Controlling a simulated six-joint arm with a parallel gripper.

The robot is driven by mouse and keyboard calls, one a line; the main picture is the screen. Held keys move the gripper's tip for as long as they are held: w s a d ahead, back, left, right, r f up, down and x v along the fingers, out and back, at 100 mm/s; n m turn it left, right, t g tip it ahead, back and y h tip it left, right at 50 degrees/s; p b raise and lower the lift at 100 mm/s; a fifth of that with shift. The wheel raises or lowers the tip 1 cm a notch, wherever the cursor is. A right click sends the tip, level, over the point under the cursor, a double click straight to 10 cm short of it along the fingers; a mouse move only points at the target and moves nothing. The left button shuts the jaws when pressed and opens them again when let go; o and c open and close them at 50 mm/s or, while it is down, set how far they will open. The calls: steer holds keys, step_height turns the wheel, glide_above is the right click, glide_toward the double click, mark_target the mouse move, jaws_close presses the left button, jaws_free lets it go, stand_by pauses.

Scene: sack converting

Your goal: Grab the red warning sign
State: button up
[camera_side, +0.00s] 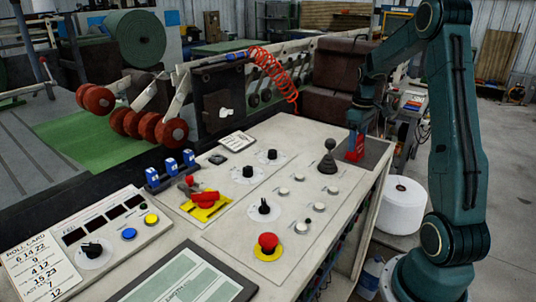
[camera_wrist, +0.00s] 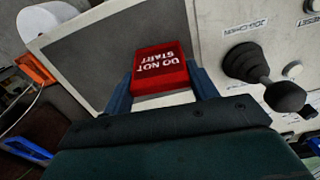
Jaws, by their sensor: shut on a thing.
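The red warning sign (camera_wrist: 161,68) reads "DO NOT START" in white letters, upside down in the wrist view. My gripper (camera_wrist: 162,85) is shut on it, with one finger on each side. In the side view the sign (camera_side: 355,147) shows as a small red piece below my gripper (camera_side: 356,130), at the far right corner of the console. It is over a dark grey panel (camera_side: 375,154). I cannot tell whether the sign touches the panel.
A black joystick (camera_side: 328,160) stands on the console (camera_side: 225,258) close to the left of my gripper. Knobs, buttons and a red emergency stop (camera_side: 268,242) are nearer the front. A white roll (camera_side: 398,207) stands on the floor to the right.

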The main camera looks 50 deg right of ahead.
step_height(320, 180, up, 20)
stand_by(0.9)
stand_by(0.5)
